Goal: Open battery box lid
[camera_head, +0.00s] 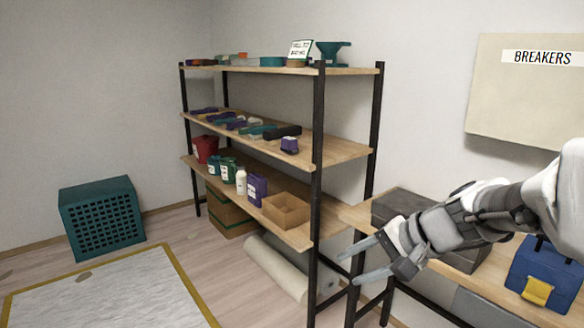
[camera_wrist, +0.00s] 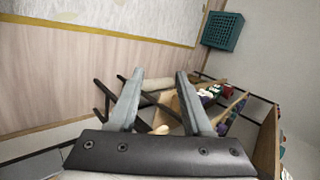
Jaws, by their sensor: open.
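A blue box with a yellow latch (camera_head: 548,270) stands on the wooden bench at the lower right of the head view. A dark grey box (camera_head: 395,205) sits on the bench behind my arm and is partly hidden by it. No label shows which one is the battery box. My gripper (camera_head: 348,268) is open and empty, pointing left past the bench's left end, apart from both boxes. In the wrist view my gripper (camera_wrist: 160,73) shows two spread fingers with nothing between them; neither box can be made out there.
A shelf rack (camera_head: 345,150) with bottles, tools and an open carton (camera_head: 286,212) stands left of the bench. A pale roll (camera_head: 275,268) lies on the floor under it. A teal crate (camera_head: 102,220) stands far left. A "BREAKERS" panel (camera_head: 520,100) hangs above the bench.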

